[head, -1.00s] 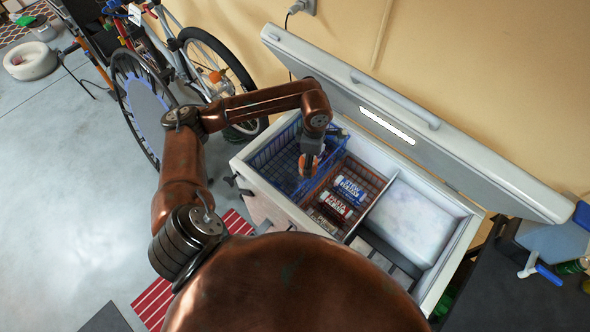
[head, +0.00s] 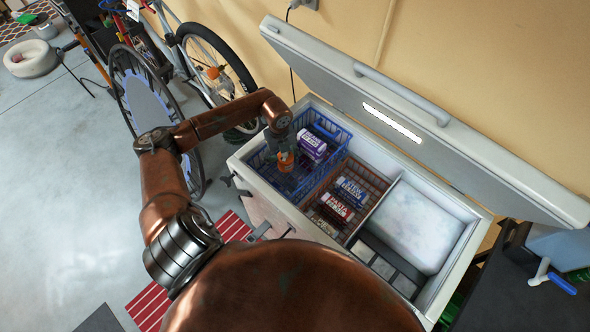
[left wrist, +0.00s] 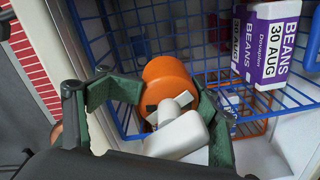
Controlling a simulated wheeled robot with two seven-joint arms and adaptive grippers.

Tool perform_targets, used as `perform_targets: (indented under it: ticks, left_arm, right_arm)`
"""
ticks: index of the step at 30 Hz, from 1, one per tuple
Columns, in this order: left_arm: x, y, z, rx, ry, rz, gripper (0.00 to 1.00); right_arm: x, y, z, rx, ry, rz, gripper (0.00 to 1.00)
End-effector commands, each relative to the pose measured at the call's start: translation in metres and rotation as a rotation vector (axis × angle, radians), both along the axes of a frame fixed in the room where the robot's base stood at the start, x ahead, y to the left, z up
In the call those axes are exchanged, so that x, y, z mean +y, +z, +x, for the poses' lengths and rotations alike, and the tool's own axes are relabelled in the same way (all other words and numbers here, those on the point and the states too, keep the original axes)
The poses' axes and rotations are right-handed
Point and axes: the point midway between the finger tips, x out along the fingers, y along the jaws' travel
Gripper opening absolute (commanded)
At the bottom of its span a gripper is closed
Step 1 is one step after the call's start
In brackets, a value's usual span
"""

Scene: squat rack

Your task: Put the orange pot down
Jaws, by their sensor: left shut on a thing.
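The orange pot (head: 285,160) is small and round-sided, held in my left gripper (head: 283,168) over the left part of the open chest freezer. In the left wrist view the orange pot (left wrist: 165,75) sits between the green-padded fingers of my left gripper (left wrist: 160,100). A white blocky piece (left wrist: 181,134) shows in front of the pot between the fingers; I cannot tell whether it belongs to it. The blue wire basket (head: 340,131) is below and around the gripper. Whether the pot touches the basket is not clear. My right gripper is not in view.
A purple and white beans pack (head: 312,144) lies in the blue basket, right of my gripper; it also shows in the left wrist view (left wrist: 268,45). A brown wire basket (head: 371,178) beside it holds several packs. The raised freezer lid (head: 440,135) stands behind.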

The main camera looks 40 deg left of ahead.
Motion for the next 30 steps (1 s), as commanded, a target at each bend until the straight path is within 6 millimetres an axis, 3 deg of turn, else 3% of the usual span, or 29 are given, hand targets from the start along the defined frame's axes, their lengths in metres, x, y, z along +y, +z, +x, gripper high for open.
perform_targets:
  ticks: [7,16,27,30]
  left_arm:
    - [0.009,-0.014,-0.001,0.0,0.137,-0.002,0.21]
    - [0.008,-0.063,-0.002,0.001,0.137,-0.003,0.21]
    - [0.008,-0.105,-0.002,0.001,0.135,-0.003,0.21]
    - [0.009,-0.108,-0.001,-0.001,0.134,0.0,0.21]
  right_arm:
    - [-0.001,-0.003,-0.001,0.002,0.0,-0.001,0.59]
    - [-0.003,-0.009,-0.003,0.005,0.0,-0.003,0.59]
    - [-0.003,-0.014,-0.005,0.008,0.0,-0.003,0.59]
    - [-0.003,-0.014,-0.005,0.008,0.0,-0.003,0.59]
